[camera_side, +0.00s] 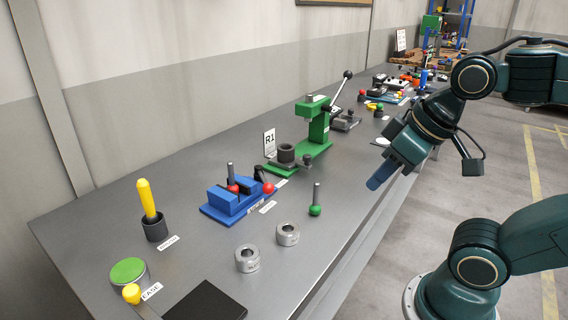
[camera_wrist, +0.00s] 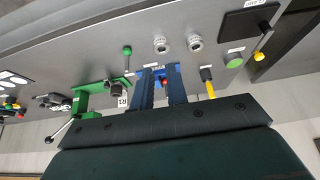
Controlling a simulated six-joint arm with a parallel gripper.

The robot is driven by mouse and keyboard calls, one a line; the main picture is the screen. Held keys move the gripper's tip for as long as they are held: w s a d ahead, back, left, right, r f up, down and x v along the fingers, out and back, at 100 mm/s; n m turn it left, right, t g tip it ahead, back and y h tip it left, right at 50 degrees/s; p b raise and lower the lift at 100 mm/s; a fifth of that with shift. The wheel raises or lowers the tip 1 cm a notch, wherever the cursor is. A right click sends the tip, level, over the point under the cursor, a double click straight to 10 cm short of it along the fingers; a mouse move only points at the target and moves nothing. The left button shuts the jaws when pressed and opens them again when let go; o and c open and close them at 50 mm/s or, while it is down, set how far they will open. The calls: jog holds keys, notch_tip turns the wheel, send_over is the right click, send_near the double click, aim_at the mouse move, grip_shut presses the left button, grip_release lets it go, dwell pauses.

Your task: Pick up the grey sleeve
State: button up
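Two short light-grey metal sleeves stand upright on the bench in the side view: a nearer one (camera_side: 247,260) and a farther one (camera_side: 288,235). The wrist view also shows them, as a left sleeve (camera_wrist: 160,45) and a right sleeve (camera_wrist: 195,43). A darker grey hollow cylinder (camera_side: 286,154) sits on the green press base. My gripper (camera_side: 374,184) hangs in the air over the bench's right edge, well apart from all of these. Its blue fingers (camera_wrist: 161,88) stand apart with an empty gap in the wrist view, so it is open.
A blue fixture (camera_side: 234,201) with red knobs stands behind the sleeves. A green-balled pin (camera_side: 315,209) stands to their right. The green lever press (camera_side: 317,130), yellow-handled tool (camera_side: 147,200), green-topped can (camera_side: 129,272) and black pad (camera_side: 206,302) are around. The bench's front right is clear.

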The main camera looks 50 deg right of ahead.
jog(key=o, duration=1.1)
jog(key=shift+o, duration=0.2)
jog(key=shift+w, duration=0.1)
jog(key=w+d+f+m+y, duration=0.2)
jog(key=w+f+m+y, duration=0.1)
jog(key=f+m, duration=0.3)
jog(key=w+d+f+m+y, duration=0.2)
jog(key=w+f+m+y, duration=0.1)
jog(key=m, duration=0.6)
jog(key=w+d+f+m+t+y, duration=0.1)
jog(key=w+d+f+m+y, duration=0.2)
jog(key=w+f+m, duration=0.2)
jog(key=shift+w+f+m+y, duration=0.2)
jog(key=shift+f+m, duration=0.45)
jog(key=shift+f, duration=0.25)
jog(key=shift+w+f+m+y, duration=0.1)
jog(key=shift+w+f+m, duration=0.05)
jog(key=shift+f+m, duration=0.65)
jog(key=m+t, duration=0.1)
jog(key=d+m, duration=0.1)
jog(key=d+f+m+t, duration=0.1)
jog(key=shift+w+d+m+t+y, duration=0.1)
jog(key=shift+w+m+t+y, duration=0.15)
jog(key=shift+w+t+y, duration=0.05)
